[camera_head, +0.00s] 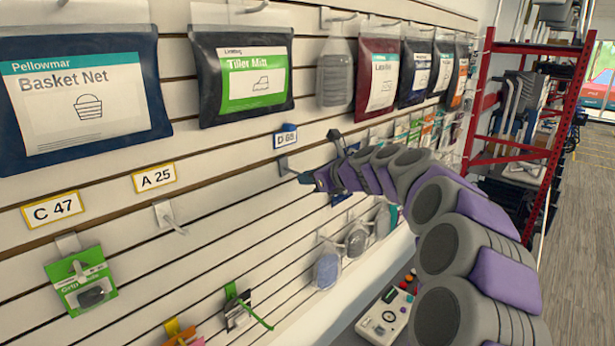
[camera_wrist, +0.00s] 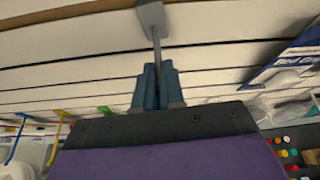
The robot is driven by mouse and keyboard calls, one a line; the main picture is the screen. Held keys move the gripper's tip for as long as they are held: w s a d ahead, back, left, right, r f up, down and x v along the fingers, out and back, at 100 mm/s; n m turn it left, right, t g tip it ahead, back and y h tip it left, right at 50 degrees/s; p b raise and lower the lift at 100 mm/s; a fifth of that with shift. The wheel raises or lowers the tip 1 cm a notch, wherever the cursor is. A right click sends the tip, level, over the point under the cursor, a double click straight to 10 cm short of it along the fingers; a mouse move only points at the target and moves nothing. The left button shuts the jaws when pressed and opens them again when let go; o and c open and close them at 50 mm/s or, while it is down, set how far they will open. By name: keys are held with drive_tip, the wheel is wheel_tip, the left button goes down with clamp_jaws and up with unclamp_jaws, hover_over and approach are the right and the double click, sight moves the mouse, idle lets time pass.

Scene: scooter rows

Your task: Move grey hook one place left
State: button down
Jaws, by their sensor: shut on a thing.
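The grey hook (camera_head: 283,164) is on the slatted wall, just below the blue-edged tag D 68 (camera_head: 286,137). In the wrist view the hook's plate (camera_wrist: 151,18) lies against the wall, and its prong runs straight between my fingers. My gripper (camera_head: 303,178) is shut on the prong; its blue fingertips (camera_wrist: 156,72) show on both sides of it. Nothing hangs on this hook. Whether the plate is fully seated in its slot I cannot tell. Another bare grey hook (camera_head: 166,216) is to the left, below tag A 25 (camera_head: 154,177).
Further left, a hook holds a green packet (camera_head: 82,282) below tag C 47 (camera_head: 53,210). Large pouches, such as Tiller Mitt (camera_head: 241,77), hang above. Goods on a green hook (camera_head: 240,308) hang below. A red rack (camera_head: 528,110) stands at right. Bare wall lies between the two empty hooks.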

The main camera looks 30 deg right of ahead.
drive_tip(key=shift+m+p, duration=0.6)
drive_tip(key=shift+p, duration=2)
drive_tip(key=shift+s+a+r+p, duration=0.25)
drive_tip(key=shift+r+p, duration=0.15)
drive_tip(key=shift+p, duration=0.2)
drive_tip(key=shift+w+f+y, duration=0.1)
drive_tip(key=shift+y, duration=0.2)
drive_tip(key=shift+a, duration=0.25)
drive_tip(key=shift+s+d, duration=0.35)
drive_tip(key=shift+s, duration=0.5)
idle(0.3)
idle(0.8)
drive_tip(key=shift+s+d, duration=0.25)
drive_tip(key=shift+s, duration=0.45)
drive_tip(key=shift+s+d, duration=0.25)
drive_tip(key=shift+s, duration=0.45)
drive_tip(key=shift+s+d, duration=0.25)
drive_tip(key=shift+s, duration=0.45)
